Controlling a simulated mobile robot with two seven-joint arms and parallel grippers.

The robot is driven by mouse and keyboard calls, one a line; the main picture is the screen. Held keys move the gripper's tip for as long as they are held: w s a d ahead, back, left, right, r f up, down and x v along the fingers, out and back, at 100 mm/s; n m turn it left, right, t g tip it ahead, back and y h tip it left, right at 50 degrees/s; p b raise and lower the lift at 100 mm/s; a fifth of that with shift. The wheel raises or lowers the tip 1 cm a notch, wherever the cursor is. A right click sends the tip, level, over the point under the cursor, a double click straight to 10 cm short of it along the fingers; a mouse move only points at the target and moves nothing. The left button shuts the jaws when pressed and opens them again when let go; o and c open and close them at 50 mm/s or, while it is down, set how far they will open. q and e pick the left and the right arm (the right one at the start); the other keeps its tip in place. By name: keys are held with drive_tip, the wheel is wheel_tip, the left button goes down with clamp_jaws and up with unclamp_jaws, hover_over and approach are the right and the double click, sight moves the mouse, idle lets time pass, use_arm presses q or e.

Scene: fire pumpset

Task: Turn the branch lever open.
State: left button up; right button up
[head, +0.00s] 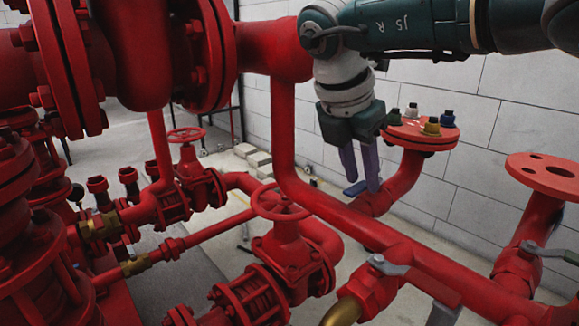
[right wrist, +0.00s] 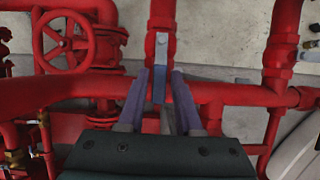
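The branch lever (head: 355,188) is a small blue handle on a red branch pipe, below the flange with coloured nuts. In the right wrist view the lever (right wrist: 160,82) runs lengthwise, with its grey pivot end farther from the gripper. My right gripper (head: 360,183) points down at the lever, its two purple fingers apart. In the right wrist view the gripper (right wrist: 159,74) is open, with one finger on each side of the lever and visible gaps between. Part of the lever is hidden behind the fingers in the head view. My left gripper is not in view.
A thick red pipe (head: 400,248) crosses below the gripper. A flange with coloured nuts (head: 422,133) stands close right of it. A red handwheel (head: 281,203) is to the left. Other grey levers (head: 389,265) sit nearer. A block wall (head: 520,115) is behind.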

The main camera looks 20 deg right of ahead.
drive_tip(key=shift+o, duration=1.3)
drive_tip(key=shift+r, duration=0.15)
drive_tip(key=p+v, duration=0.2)
drive_tip(key=v, duration=0.7)
drive_tip(key=shift+r+p, duration=0.3)
drive_tip(key=shift+r, duration=0.05)
drive_tip(key=shift+a, duration=0.15)
